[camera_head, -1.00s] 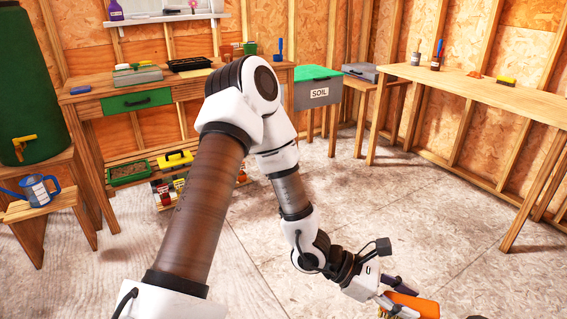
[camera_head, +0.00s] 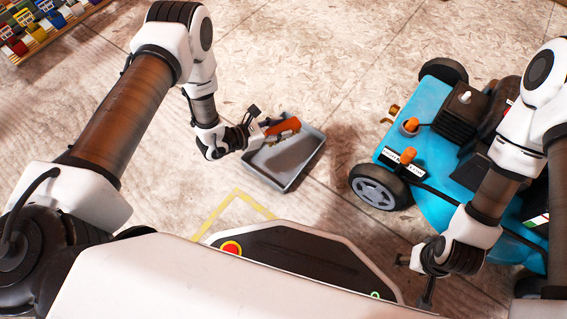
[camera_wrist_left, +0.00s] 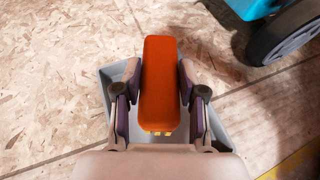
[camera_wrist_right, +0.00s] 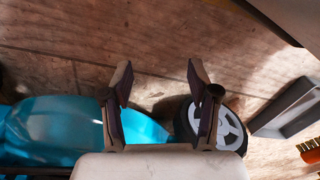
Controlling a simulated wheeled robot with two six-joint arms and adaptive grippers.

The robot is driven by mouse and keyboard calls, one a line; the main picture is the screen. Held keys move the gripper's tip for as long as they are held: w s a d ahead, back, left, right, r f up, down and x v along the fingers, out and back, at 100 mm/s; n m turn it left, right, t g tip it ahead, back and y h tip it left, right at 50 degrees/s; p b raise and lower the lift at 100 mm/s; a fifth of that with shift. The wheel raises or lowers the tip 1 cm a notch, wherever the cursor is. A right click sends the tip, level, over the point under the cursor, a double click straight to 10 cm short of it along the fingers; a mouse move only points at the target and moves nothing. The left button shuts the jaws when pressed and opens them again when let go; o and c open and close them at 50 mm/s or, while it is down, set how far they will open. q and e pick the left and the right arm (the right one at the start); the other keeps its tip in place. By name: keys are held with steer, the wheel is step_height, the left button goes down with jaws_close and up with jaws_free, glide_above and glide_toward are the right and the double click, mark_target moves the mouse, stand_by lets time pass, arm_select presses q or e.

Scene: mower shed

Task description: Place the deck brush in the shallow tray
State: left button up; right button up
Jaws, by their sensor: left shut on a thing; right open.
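The deck brush has an orange block (camera_head: 284,127) with pale bristles below. My left gripper (camera_head: 272,134) is shut on the brush, which lies lengthwise between the fingers in the left wrist view (camera_wrist_left: 160,75). The shallow tray (camera_head: 288,168) is grey and sits on the floor. The brush is over the tray's far part; the gap between them is hard to judge. In the left wrist view the tray's rim (camera_wrist_left: 218,128) shows behind the fingers. My right gripper (camera_head: 413,280) is open and empty beside the mower; its spread fingers show in the right wrist view (camera_wrist_right: 160,78).
A blue mower (camera_head: 415,165) with white-hubbed wheels stands right of the tray. Yellow tape (camera_head: 220,212) marks the floor near my base. A rack of coloured packets (camera_head: 40,25) is at the far left. The floor left of the tray is clear.

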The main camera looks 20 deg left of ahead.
arm_select(q)
steer(key=f+b, duration=0.7)
steer(key=f, duration=0.4)
steer(key=shift+d, duration=0.2)
arm_select(e)
steer(key=shift+t, duration=0.4)
steer(key=f, duration=0.2)
steer(key=w+f, duration=0.1)
steer(key=f, duration=0.2)
steer(key=w+f, duration=0.1)
steer(key=f, duration=0.2)
steer(key=shift+d, duration=0.1)
arm_select(q)
steer(key=shift+r, duration=0.1)
arm_select(e)
steer(key=shift+w+r, duration=0.1)
steer(key=shift+r, duration=0.05)
arm_select(q)
steer(key=o, duration=1.2)
steer(key=shift+c, duration=0.2)
